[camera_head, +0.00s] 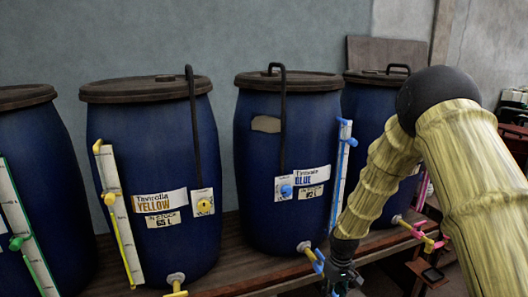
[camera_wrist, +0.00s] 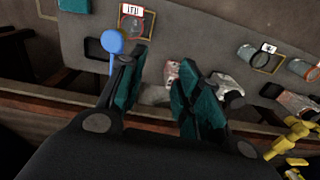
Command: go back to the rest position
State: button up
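My gripper (camera_head: 343,277) hangs low in the head view, just right of the blue tap (camera_head: 310,252) of the vat labelled BLUE (camera_head: 255,165). My arm comes in from the right and hides part of the vat behind it. In the wrist view my gripper (camera_wrist: 158,88) shows two teal finger pads spread apart with nothing held between them. A blue round-ended part (camera_wrist: 113,42) shows beside the left finger; I cannot tell whether it touches. Yellow parts (camera_wrist: 298,138) show at the lower right of the wrist view.
The vat labelled YELLOW (camera_head: 150,240) stands to the left, with a yellow tap (camera_head: 176,282). Another vat (camera_head: 362,105) is partly behind my arm, near a pink tap (camera_head: 418,232). The wrist view shows a grey surface (camera_wrist: 205,35) with marked places and small containers.

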jog(key=s+a+f+m, duration=0.1)
jog(key=s+f, duration=1.1)
jog(key=s+f+m, duration=0.1)
jog(key=s+f, duration=0.2)
jog(key=s, duration=1.2)
jog(key=s+d+f+m, duration=0.1)
jog(key=s+f, duration=0.2)
jog(key=s, duration=1.2)
jog(key=shift+s+f+m, duration=0.2)
jog(key=shift+s+m, duration=0.1)
jog(key=shift+m, duration=0.1)
